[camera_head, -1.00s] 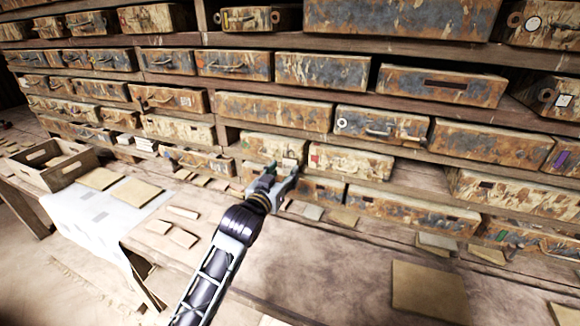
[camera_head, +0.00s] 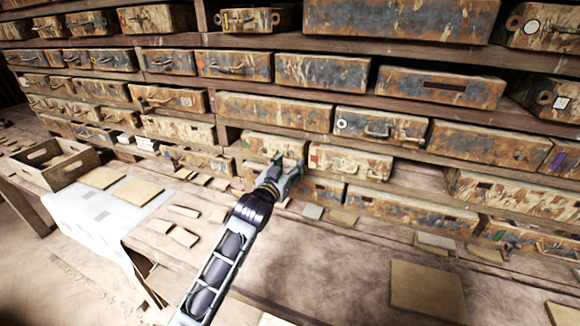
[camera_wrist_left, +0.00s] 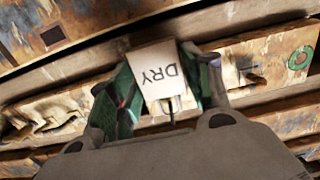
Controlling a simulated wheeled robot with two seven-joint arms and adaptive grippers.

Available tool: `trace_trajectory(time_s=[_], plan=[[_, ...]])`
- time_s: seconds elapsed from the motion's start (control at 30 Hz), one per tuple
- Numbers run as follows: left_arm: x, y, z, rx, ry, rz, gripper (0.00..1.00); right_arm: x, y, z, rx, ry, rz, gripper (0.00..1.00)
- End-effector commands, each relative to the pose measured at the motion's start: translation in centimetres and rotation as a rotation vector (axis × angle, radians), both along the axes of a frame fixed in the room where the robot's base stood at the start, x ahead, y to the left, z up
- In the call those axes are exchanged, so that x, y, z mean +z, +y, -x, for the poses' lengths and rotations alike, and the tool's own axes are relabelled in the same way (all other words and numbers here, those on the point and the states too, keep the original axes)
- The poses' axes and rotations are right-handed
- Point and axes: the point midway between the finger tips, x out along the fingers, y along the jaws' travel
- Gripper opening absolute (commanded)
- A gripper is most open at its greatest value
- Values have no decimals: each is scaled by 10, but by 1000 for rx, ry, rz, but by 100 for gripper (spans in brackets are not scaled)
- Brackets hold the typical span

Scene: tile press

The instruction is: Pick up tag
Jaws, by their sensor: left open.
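The tag (camera_wrist_left: 157,72) is a small white card with the word DRY, which reads upside down in the left wrist view. It appears between the two green fingers of my left gripper (camera_wrist_left: 160,88), in front of a worn box on the shelf. The fingers are apart, one on each side of the tag. I cannot tell whether either touches it. In the head view my left gripper (camera_head: 284,171) is at the lower boxes of the shelf, near the middle, and I cannot make out the tag there. My right gripper is not in view.
Shelves of rusty, paint-flaked boxes (camera_head: 275,111) fill the back. The bench below holds several flat tiles (camera_head: 428,290). A wooden crate (camera_head: 55,163) and a white sheet (camera_head: 92,222) are at the left. The bench right of my arm (camera_head: 320,265) is largely clear.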

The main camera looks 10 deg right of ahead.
Motion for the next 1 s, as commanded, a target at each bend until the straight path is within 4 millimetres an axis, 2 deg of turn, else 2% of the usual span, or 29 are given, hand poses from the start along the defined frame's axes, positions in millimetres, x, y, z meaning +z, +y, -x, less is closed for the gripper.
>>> trace_trajectory(time_s=[0.23,0.4,1.0], plan=[[0,0,0,0,1,-1,49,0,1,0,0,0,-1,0],[0,0,0,0,1,-1,28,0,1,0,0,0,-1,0],[6,4,5,1,0,0,27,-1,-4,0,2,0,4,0]])
